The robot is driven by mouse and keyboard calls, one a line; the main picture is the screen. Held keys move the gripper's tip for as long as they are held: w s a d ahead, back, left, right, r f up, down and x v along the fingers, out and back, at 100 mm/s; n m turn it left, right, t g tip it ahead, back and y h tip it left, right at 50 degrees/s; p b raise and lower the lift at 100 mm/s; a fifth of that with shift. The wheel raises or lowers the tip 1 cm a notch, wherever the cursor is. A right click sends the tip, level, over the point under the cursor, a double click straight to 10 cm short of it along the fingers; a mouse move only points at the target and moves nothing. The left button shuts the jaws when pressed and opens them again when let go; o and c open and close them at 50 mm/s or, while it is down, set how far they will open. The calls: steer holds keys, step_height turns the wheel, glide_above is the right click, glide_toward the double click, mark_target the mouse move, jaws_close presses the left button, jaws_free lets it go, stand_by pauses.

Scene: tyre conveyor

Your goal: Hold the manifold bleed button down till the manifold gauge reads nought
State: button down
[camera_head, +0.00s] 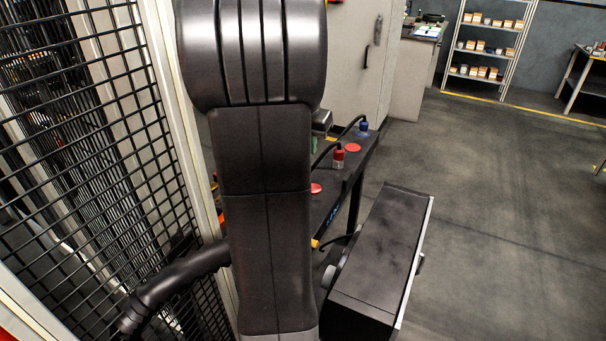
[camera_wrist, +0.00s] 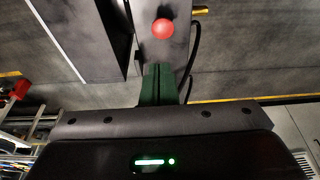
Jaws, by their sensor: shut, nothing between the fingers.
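In the wrist view my gripper (camera_wrist: 158,88) has its green fingers together, with nothing between them. A round red part (camera_wrist: 163,29), which looks like a button, sits on a dark grey surface beyond the fingertips, apart from them in the picture. I cannot tell whether it is the manifold bleed button. In the head view my arm covers the middle and hides most of my gripper. No manifold gauge can be made out in either view.
A black box-like unit (camera_head: 378,262) stands nearer. Wire mesh fencing (camera_head: 95,150) is at left; the floor at right is clear.

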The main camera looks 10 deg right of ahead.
steer(key=shift+w, duration=0.4)
steer(key=x, duration=0.4)
steer(key=p+x, duration=0.1)
steer(key=x, duration=0.3)
steer(key=p+x, duration=0.1)
steer(key=x, duration=0.3)
steer(key=shift+s+a+f, duration=0.2)
steer(key=shift+f, duration=0.85)
steer(key=shift+f, duration=0.1)
